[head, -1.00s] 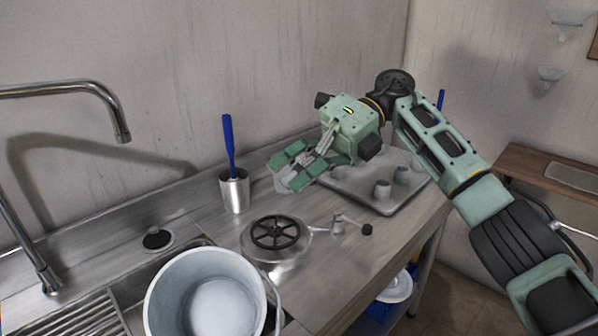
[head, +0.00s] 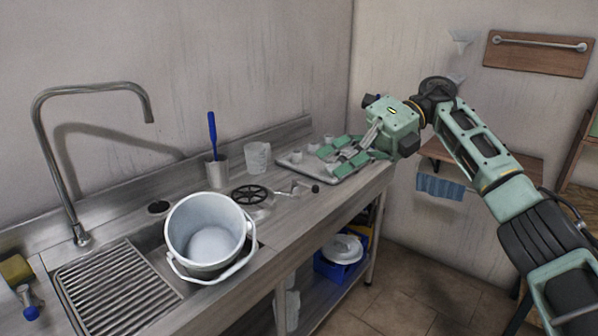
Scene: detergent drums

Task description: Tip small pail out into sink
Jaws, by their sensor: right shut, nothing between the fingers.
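A pale grey-white pail (head: 211,232) with a wire handle stands upright at the sink basin (head: 150,246), its handle hanging down at the front right. Its inside looks pale; I cannot tell whether it holds anything. My right gripper (head: 332,162) is shut and empty, above the tray to the right of the pail and well apart from it. My left gripper is not in view.
A steel faucet (head: 92,90) arches behind the sink. A metal cup with a blue-handled brush (head: 213,135), a whitish cup (head: 258,158), a black-handwheeled device (head: 251,195) and a tray (head: 345,178) stand on the counter. A ridged drainboard (head: 118,289) lies at left.

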